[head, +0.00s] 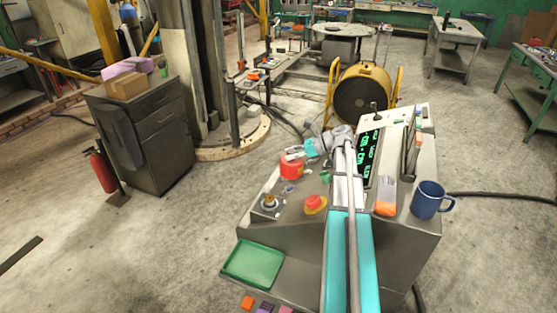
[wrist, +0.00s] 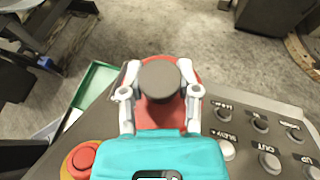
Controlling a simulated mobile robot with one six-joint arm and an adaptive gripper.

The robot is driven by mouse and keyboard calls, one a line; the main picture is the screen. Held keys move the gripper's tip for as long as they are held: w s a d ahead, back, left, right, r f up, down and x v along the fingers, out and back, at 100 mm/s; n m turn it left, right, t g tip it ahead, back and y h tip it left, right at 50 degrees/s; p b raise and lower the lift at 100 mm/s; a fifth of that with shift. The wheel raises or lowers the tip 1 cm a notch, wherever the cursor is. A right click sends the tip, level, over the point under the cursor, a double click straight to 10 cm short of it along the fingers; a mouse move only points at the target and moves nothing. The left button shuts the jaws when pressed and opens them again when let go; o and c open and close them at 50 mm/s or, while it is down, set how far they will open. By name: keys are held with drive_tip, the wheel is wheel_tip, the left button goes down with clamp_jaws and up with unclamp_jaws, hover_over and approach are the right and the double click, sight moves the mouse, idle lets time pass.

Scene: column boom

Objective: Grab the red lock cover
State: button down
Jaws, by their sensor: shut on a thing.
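The red lock cover (head: 291,170) is at the left edge of the sloped control console in the head view. In the wrist view its red body (wrist: 158,119) shows around and below a dark grey round knob (wrist: 160,78). My gripper (head: 291,154) reaches it from the right and above. In the wrist view the two light grey fingers (wrist: 160,92) are closed against either side of the knob, with the red part beneath. I cannot tell whether the cover rests on the console or is just above it. The underside of the cover is hidden.
The console carries a red stop button (head: 314,203), a joystick (head: 269,201), a green display (head: 369,158) and a blue mug (head: 429,199). A green tray (head: 253,263) is at its front left. A grey cabinet (head: 150,135) stands left, with open floor between.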

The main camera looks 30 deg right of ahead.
drive_tip(key=shift+w+d+r+p, duration=0.1)
drive_tip(key=shift+d+r+p, duration=0.15)
drive_tip(key=shift+d, duration=0.4)
drive_tip(key=shift+w+d+r+p, duration=0.1)
drive_tip(key=shift+d+r+p, duration=0.2)
drive_tip(key=shift+d, duration=0.4)
drive_tip(key=shift+w+d+r+p, duration=0.1)
drive_tip(key=shift+d+r, duration=0.25)
drive_tip(key=shift+d, duration=0.3)
drive_tip(key=shift+r, duration=0.1)
